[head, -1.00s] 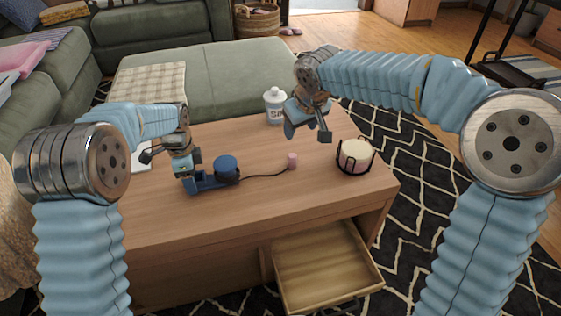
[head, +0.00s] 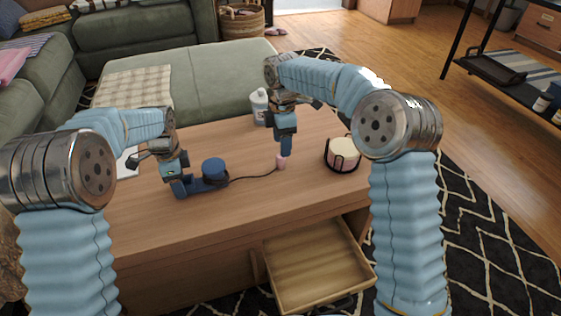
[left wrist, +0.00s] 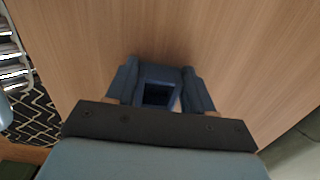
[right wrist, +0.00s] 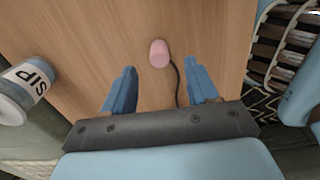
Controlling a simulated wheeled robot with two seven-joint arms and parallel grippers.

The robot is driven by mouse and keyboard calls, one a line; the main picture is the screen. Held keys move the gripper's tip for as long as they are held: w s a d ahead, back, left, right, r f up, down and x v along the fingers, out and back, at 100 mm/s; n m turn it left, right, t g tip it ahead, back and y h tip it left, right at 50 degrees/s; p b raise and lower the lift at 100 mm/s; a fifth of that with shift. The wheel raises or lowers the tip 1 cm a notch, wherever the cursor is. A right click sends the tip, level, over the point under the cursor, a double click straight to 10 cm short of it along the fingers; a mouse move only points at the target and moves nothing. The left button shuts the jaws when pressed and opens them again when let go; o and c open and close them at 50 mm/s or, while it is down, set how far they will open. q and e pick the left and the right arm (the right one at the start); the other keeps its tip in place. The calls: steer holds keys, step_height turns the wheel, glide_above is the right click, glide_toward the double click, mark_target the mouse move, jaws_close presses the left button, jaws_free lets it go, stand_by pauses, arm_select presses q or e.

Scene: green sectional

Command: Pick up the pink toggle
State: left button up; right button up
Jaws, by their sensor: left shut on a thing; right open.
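The pink toggle (head: 281,162) is a small pink cylinder on the wooden table, at the end of a dark cord (head: 252,178). The cord runs left to a blue device (head: 213,172) with a round top. My right gripper (head: 286,150) is open, pointing down just above and behind the toggle. In the right wrist view the toggle (right wrist: 159,53) shows beyond the gap between the open blue fingers (right wrist: 160,90), not between them. My left gripper (head: 178,190) is shut on the left end of the blue device; in the left wrist view the held dark blue part (left wrist: 158,93) is between the fingers.
A candle in a dark wire holder (head: 342,153) stands right of the toggle. A white bottle (head: 259,106) stands behind my right gripper, also in the right wrist view (right wrist: 22,88). An open drawer (head: 315,262) juts out from the table's front. The table's front middle is clear.

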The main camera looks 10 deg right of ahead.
mark_target(281, 161)
step_height(281, 161, down, 7)
steer(key=shift+w+r, duration=0.1)
jaws_close()
stand_by(0.5)
